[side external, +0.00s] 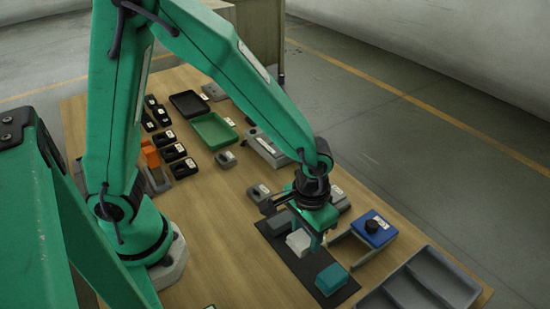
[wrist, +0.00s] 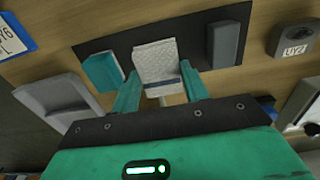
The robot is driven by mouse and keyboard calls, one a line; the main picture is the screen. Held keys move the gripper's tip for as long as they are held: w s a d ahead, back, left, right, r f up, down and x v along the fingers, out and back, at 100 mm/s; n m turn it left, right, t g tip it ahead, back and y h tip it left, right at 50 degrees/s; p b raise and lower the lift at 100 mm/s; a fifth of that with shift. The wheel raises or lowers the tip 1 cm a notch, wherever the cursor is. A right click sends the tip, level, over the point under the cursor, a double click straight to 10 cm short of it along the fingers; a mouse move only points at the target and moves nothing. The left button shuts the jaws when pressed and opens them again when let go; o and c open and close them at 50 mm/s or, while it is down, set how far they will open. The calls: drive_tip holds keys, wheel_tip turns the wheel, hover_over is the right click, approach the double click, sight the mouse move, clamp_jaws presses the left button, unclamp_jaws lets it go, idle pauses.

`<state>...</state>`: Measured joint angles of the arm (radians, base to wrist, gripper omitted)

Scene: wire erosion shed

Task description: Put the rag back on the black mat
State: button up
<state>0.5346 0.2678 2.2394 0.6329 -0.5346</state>
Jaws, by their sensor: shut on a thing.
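The rag is a white, quilted, folded block with a blue band (wrist: 154,60); it also shows in the side external view (side external: 298,242). My gripper (wrist: 160,82) is shut on it, with one green finger on each side. The black mat (side external: 284,254) lies on the wooden table under my gripper (side external: 312,236), and it also shows in the wrist view (wrist: 194,40). The rag is over the middle of the mat, between a teal block (side external: 332,279) and a dark grey block (wrist: 222,43). I cannot tell whether the rag touches the mat.
A blue-topped box with a black knob (side external: 374,229) stands right of the mat. A grey divided tray (side external: 428,285) is at the table's front right. Green (side external: 213,131) and black (side external: 188,104) trays and several small dark holders lie farther back.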

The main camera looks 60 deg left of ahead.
sight(306, 236)
drive_tip(key=shift+f, duration=1.9)
drive_tip(key=shift+f, duration=0.1)
drive_tip(key=o, duration=1)
drive_tip(key=shift+c, duration=0.2)
drive_tip(key=shift+r, duration=6.15)
drive_tip(key=shift+a, duration=0.1)
